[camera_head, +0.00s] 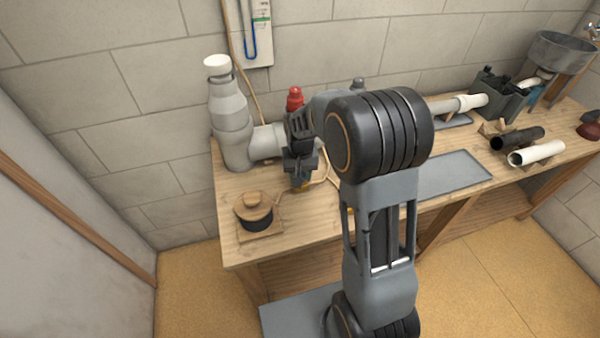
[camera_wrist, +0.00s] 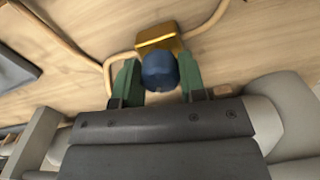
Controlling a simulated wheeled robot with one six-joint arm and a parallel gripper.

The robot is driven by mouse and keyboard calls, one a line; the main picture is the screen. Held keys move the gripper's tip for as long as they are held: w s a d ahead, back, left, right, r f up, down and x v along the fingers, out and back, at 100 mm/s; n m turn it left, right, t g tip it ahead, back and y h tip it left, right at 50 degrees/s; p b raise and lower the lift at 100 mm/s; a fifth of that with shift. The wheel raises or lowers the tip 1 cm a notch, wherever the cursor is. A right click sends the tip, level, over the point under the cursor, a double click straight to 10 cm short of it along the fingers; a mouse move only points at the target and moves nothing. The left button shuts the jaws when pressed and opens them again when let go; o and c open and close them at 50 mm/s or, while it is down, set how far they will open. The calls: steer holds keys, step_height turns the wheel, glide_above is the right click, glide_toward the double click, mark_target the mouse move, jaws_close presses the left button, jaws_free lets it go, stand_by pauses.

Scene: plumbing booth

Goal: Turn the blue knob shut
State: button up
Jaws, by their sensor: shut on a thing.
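The blue knob (camera_wrist: 159,72) shows in the wrist view, in front of a brass-coloured fitting (camera_wrist: 157,36) with tan hose running to it. My gripper (camera_wrist: 160,82) has its two green fingers on either side of the knob, shut on it. In the head view my gripper (camera_head: 300,178) points down over the left part of the workbench, just right of the grey pipe. The knob is mostly hidden there by the gripper; I cannot tell how far it is turned.
A grey pipe assembly with a white cap (camera_head: 217,66) stands at the left, close to my gripper. A wooden-lidded pot (camera_head: 254,207) sits at the bench's front left. A red bottle-like thing (camera_head: 295,98) is behind my gripper. A grey mat (camera_head: 455,173) lies clear to the right.

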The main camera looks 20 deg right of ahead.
steer(key=m, duration=0.5)
steer(key=shift+r+m+p, duration=0.1)
steer(key=shift+m+p, duration=0.2)
steer(key=shift+p, duration=0.05)
steer(key=m, duration=0.5)
steer(key=shift+m, duration=0.6)
steer(key=o, duration=0.9)
step_height(320, 180, up, 14)
steer(key=shift+f+p, duration=0.15)
steer(key=shift+p, duration=0.7)
